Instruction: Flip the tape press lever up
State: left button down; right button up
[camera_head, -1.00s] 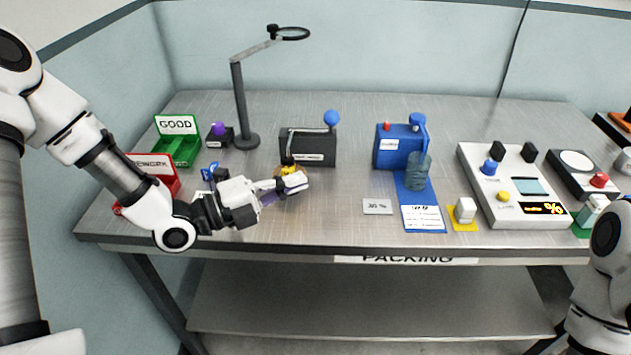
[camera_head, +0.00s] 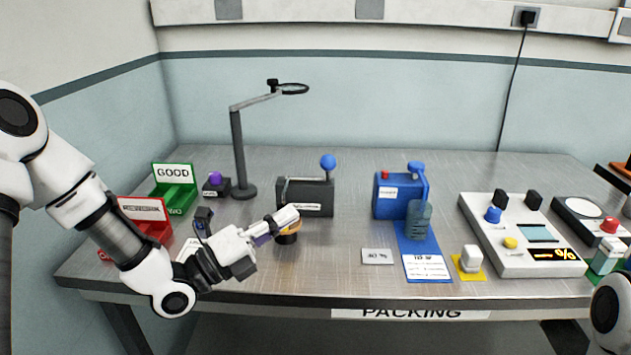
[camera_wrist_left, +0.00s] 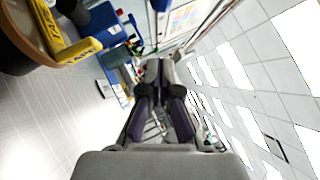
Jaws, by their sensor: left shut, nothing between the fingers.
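The black box (camera_head: 318,197) in the middle left of the head view looks like the tape press; its label is too small to read. Its lever runs along the top and ends in a blue ball (camera_head: 328,162) above the box's right end. My left gripper (camera_head: 293,213) is shut and empty, in front of the box's lower left part and apart from the lever. The gripper also shows in the left wrist view (camera_wrist_left: 158,85). A brown and black round object (camera_head: 289,235) sits under the fingertips. My right gripper is out of view.
A blue device (camera_head: 390,197) with its own blue lever stands to the right. A lamp post (camera_head: 239,160) stands behind left. Green (camera_head: 180,195) and red (camera_head: 158,232) bins are at left. A white card (camera_head: 377,257) lies in front.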

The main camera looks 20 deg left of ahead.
pick_arm(q)
jog(key=w+d+r+p, duration=0.1)
jog(key=w+d+r, duration=0.2)
jog(key=w, duration=0.5)
jog(key=shift+r+p, duration=0.35)
jog(key=shift+p, duration=0.05)
jog(key=shift+r, duration=0.15)
